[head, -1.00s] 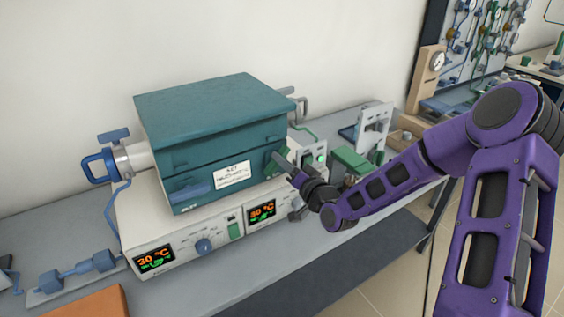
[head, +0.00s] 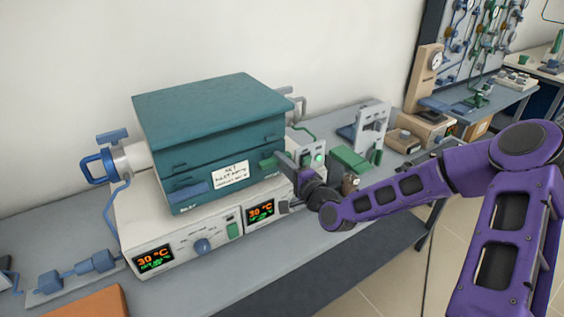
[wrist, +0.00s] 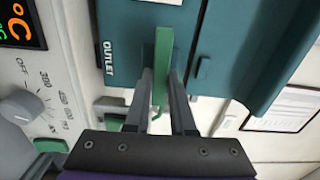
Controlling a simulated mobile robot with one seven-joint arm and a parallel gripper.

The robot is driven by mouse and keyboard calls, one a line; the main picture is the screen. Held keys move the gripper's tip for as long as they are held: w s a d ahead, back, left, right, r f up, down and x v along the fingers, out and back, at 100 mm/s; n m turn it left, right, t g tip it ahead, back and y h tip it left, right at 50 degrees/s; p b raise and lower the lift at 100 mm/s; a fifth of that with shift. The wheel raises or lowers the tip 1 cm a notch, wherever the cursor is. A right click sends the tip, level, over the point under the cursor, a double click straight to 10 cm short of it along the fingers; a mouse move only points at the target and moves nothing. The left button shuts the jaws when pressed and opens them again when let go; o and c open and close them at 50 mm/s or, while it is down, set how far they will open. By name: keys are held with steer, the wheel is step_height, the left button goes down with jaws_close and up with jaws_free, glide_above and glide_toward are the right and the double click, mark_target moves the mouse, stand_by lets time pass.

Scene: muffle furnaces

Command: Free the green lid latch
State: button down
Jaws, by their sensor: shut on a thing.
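The teal furnace (head: 225,140) stands on a pale control base, and its lid is down. The green lid latch (head: 268,163) is on the right of its front face and is partly hidden by my gripper (head: 280,162). In the wrist view the latch (wrist: 163,55) is a green bar running between the two fingers of my gripper (wrist: 162,90), beside the word OUTLET. The fingers are closed on the bar. A blue piece (head: 188,195) is on the left of the furnace's front face.
The base carries 30 °C displays (head: 154,258) and a blue knob (head: 202,246). A blue handle (head: 95,166) sticks out at left. A grey stand (head: 372,125) and green block (head: 350,158) are to the right. An orange board (head: 85,302) lies front left.

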steer(key=shift+m, duration=0.3)
steer(key=c, duration=0.8)
jaws_free()
steer(key=shift+o, duration=0.2)
steer(key=p+v, duration=0.2)
steer(key=v, duration=1.5)
steer(key=shift+d+p, duration=0.2)
steer(key=shift+p, duration=0.15)
steer(key=shift+s, duration=0.1)
